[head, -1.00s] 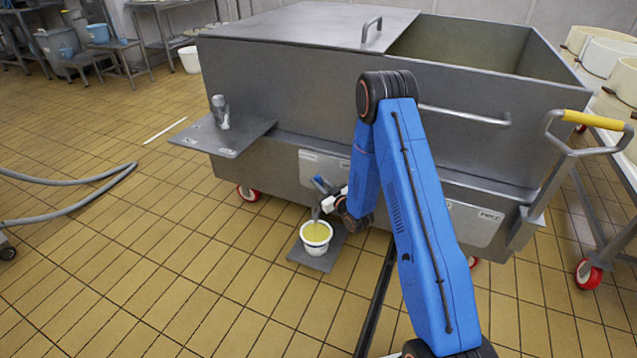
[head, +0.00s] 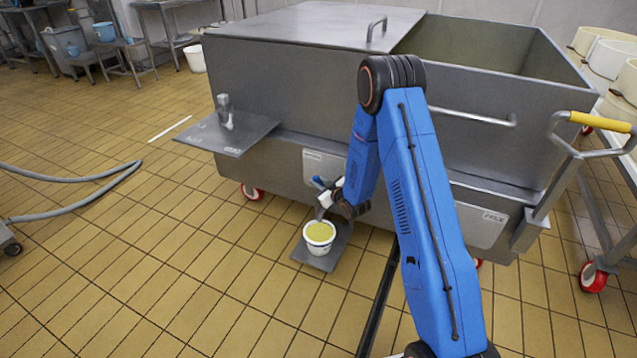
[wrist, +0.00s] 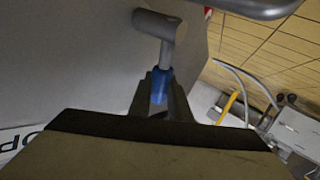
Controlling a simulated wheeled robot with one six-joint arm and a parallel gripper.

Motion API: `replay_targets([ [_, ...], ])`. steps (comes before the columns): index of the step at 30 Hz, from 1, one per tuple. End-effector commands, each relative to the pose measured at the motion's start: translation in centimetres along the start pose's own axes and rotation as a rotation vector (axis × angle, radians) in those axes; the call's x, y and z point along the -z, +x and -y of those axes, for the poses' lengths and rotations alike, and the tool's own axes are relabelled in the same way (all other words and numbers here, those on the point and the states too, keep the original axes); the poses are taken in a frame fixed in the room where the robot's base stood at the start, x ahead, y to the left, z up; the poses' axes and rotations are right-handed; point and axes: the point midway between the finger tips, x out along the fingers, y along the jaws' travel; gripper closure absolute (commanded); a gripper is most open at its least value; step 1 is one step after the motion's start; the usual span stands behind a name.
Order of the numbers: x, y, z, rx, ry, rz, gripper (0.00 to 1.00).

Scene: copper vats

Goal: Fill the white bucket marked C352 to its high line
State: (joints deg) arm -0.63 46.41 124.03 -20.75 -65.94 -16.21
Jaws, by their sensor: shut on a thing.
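The white bucket (head: 319,246) stands upright on a grey plate (head: 342,243) on the floor, in front of the steel vat (head: 300,100). Yellowish liquid (head: 320,231) shows in it close to the rim. Its marking and high line are too small to read. My gripper (head: 328,190) is low at the vat's front, just above the bucket. In the wrist view my gripper (wrist: 160,98) is shut on the blue handle (wrist: 160,85) of the grey tap (wrist: 160,28). I cannot tell whether liquid is running from the outlet.
A steel shelf (head: 225,134) with a small grey fitting (head: 224,110) juts from the vat at left. A grey hose (head: 90,190) lies on the floor at left.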

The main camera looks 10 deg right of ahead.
Motion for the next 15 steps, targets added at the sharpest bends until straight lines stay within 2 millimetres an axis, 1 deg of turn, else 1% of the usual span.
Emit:
replay_targets([
  [4,-0.04,0.04,0.09,0.002,-0.001,0.000,1.00],
  [5,-0.04,0.04,0.09,0.002,-0.001,0.000,0.81],
  [6,-0.04,0.04,0.10,0.002,-0.001,0.000,0.75],
  [15,-0.02,-0.05,0.04,0.001,0.000,-0.001,0.75],
])
